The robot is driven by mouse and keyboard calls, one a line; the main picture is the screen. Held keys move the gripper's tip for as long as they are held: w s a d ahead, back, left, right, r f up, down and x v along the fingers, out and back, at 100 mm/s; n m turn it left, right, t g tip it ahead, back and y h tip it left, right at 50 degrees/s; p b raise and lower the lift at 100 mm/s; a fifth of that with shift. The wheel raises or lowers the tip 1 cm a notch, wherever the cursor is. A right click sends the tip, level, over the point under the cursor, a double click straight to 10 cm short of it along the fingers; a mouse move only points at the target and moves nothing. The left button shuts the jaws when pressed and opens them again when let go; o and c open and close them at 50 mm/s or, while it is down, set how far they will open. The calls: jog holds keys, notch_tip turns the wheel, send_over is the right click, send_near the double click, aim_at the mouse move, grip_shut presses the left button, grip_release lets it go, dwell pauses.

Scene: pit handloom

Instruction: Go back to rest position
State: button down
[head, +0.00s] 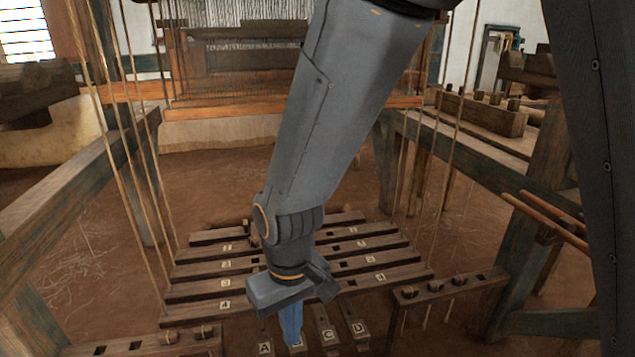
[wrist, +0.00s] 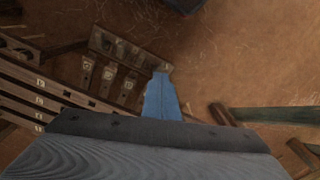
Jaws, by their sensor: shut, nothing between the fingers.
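My gripper (head: 291,322) hangs at the low middle of the head view, its blue fingers pointing down and closed together with nothing held. It stands over the lettered pedals, in front of the one marked B, whose label is hidden. The pedals marked A (head: 265,347), C (head: 329,336) and D (head: 358,328) show around the gripper. From these pictures I cannot tell whether the fingertips touch a pedal.
Several numbered wooden bars (head: 200,290) lie across the pit behind my gripper. Hanging ropes (head: 135,170) and loom posts (head: 550,165) flank both sides. A slotted rail (head: 450,287) is at right. Two rods (head: 545,222) jut in from the right. The earth floor (head: 80,270) at left is open.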

jog(key=s+d+r, duration=0.6)
jog(key=s+r, duration=0.1)
jog(key=r, duration=0.1)
jog(key=d+r+m+p, duration=0.6)
jog(key=d+r+p, duration=1.2)
jog(key=r+p, duration=0.4)
jog(key=shift+s+m+p, duration=0.4)
jog(key=shift+p, duration=1.6)
jog(key=shift+r, duration=0.1)
